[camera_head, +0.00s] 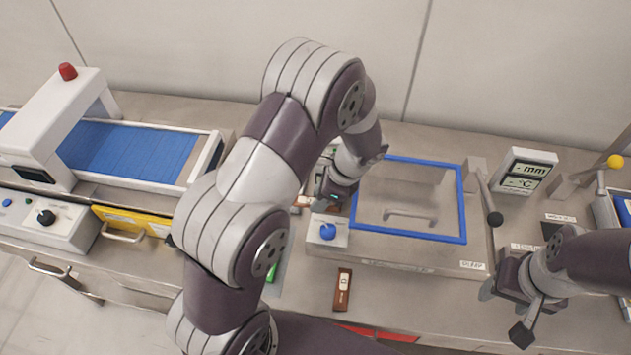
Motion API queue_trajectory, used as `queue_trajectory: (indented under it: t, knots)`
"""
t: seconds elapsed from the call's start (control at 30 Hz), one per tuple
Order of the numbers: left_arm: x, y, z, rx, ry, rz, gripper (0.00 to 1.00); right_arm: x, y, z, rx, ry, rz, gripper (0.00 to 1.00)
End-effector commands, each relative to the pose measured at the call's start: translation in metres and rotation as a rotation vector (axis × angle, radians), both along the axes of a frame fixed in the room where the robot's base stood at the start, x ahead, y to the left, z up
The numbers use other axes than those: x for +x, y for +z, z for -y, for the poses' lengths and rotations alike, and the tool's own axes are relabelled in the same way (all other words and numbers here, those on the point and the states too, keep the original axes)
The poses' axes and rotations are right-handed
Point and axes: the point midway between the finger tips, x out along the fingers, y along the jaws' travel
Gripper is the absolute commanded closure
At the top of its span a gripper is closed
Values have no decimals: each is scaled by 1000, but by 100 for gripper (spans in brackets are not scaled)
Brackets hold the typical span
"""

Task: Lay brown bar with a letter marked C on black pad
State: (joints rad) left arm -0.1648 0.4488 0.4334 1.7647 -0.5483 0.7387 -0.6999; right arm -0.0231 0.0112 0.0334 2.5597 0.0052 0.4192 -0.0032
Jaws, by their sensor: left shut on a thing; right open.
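A brown bar (343,290) with a white label lies on the counter in front of the blue-framed box; its letter is too small to read surely. My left gripper (335,197) is at the left edge of that box, behind the bar. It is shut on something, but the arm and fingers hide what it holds. My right gripper (507,312) is open and empty at the right, over the counter's front part. A small dark square (551,230) behind the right arm may be the black pad; the arm partly covers it.
The box with a blue frame (466,208) stands at centre, with a blue button (328,231) beside it. A lever (489,205) and display (524,171) stand to its right. A blue conveyor (130,150) with a white arch is at left. My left arm hides much of the counter.

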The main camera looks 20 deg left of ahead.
Motion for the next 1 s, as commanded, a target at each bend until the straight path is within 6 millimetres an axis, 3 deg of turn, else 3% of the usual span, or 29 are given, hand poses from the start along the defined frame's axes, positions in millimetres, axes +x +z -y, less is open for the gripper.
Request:
queue_trajectory:
  t: [0.3, 0.4, 0.53, 0.73, 1.0]
  knots:
    - [-29, -49, -80, -1, 8, -5, 96, 0, 15, 0, 0, 0, 0, 42]
    - [-34, -60, -98, -1, 6, -3, 96, 0, 16, 0, 0, 0, 0, 42]
    - [-37, -71, -107, -2, 2, -3, 96, 0, 17, 0, 0, 0, 0, 42]
    - [-37, -104, -107, -2, 1, -2, 96, 0, 20, 0, 0, 0, 0, 42]
    - [-37, -108, -107, 0, 1, -2, 96, 0, 19, 0, 0, 0, 0, 42]
